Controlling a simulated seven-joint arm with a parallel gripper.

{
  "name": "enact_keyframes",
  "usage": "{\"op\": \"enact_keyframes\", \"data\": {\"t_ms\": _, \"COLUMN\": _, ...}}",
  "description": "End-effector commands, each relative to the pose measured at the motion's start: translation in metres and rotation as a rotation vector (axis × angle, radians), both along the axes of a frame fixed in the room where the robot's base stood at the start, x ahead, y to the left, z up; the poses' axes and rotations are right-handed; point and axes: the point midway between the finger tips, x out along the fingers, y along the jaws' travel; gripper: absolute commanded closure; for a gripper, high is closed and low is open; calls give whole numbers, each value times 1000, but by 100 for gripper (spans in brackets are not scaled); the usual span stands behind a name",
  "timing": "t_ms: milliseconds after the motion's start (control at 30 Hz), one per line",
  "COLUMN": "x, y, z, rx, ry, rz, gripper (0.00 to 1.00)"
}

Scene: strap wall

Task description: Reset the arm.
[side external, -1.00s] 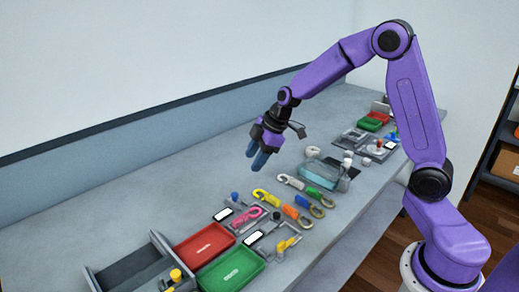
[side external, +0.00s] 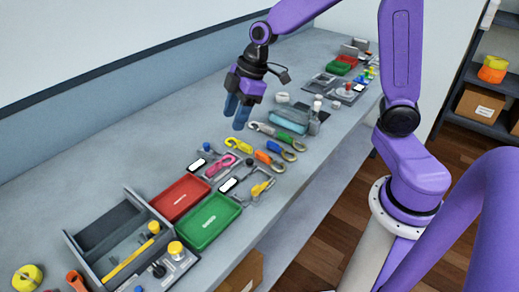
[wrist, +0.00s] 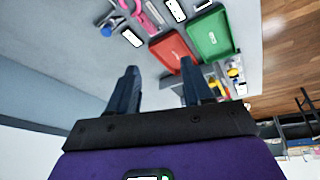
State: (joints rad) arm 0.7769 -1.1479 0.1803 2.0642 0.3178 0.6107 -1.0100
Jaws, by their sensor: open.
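My gripper (side external: 238,112) hangs above the grey bench, fingers pointing down, open and empty. In the side view it is above and behind the row of coloured straps and clips. In the wrist view its two dark blue fingers (wrist: 158,88) stand apart with nothing between them. The bench top (side external: 110,165) lies below. The arm is bent, with the gripper well clear of the wall.
A red tray (side external: 180,198) and a green tray (side external: 208,222) sit near a grey open bin (side external: 75,240). A yellow clip (side external: 237,144), a pink clip (side external: 221,166) and a clear teal box (side external: 288,122) lie near the gripper. The bench's back strip is clear.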

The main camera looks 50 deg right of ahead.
Motion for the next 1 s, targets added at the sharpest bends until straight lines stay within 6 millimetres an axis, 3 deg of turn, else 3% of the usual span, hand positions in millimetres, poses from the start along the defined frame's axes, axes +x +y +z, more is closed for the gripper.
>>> {"op": "enact_keyframes", "data": {"t_ms": 33, "x": -24, "y": 11, "z": 3, "rx": -4, "ry": 26, "rz": 14, "gripper": 50}}
{"op": "enact_keyframes", "data": {"t_ms": 200, "x": -101, "y": 28, "z": 7, "rx": -46, "ry": 123, "rz": 19, "gripper": 50}}
{"op": "enact_keyframes", "data": {"t_ms": 367, "x": -168, "y": 24, "z": 8, "rx": -109, "ry": 185, "rz": 10, "gripper": 50}}
{"op": "enact_keyframes", "data": {"t_ms": 500, "x": -215, "y": 9, "z": 7, "rx": -172, "ry": 211, "rz": -6, "gripper": 50}}
{"op": "enact_keyframes", "data": {"t_ms": 700, "x": -251, "y": -12, "z": 3, "rx": -234, "ry": 216, "rz": -35, "gripper": 50}}
{"op": "enact_keyframes", "data": {"t_ms": 1000, "x": -259, "y": -19, "z": 2, "rx": -251, "ry": 214, "rz": -47, "gripper": 50}}
